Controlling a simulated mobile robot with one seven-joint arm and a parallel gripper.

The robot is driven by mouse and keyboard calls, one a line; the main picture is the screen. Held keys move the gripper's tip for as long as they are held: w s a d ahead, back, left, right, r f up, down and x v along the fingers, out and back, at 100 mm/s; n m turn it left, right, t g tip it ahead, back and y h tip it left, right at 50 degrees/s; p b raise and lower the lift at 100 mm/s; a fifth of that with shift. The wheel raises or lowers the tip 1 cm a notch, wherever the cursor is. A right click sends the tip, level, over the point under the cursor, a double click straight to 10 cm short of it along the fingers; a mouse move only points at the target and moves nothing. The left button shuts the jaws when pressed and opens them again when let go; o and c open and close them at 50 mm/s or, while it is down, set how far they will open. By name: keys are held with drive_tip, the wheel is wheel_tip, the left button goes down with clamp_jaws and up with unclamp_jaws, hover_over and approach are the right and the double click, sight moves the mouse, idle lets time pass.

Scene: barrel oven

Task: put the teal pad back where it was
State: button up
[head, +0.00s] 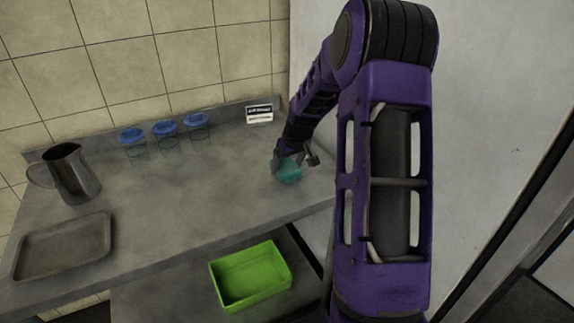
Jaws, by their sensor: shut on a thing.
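The teal pad (289,172) is at the right part of the grey counter (200,210), in the head view. My gripper (294,164) is shut on the teal pad, with a finger on either side of it. The pad is low over the counter; I cannot tell whether it touches the surface. Part of the pad is hidden by the gripper's fingers.
A metal jug (72,175) and a grey tray (62,247) stand at the left. Several blue-lidded clear jars (165,130) line the back, near a small sign (260,114). A green bin (250,276) sits below the counter's front edge. The counter's middle is clear.

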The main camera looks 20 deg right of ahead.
drive_tip(key=shift+f, duration=0.2)
drive_tip(key=o, duration=1)
drive_tip(key=shift+s+r, duration=0.1)
drive_tip(key=shift+r, duration=0.45)
drive_tip(key=p+v, duration=0.1)
drive_tip(key=v, duration=1)
drive_tip(key=shift+s+r, duration=0.1)
drive_tip(key=shift+r, duration=0.05)
drive_tip(key=shift+a, duration=0.1)
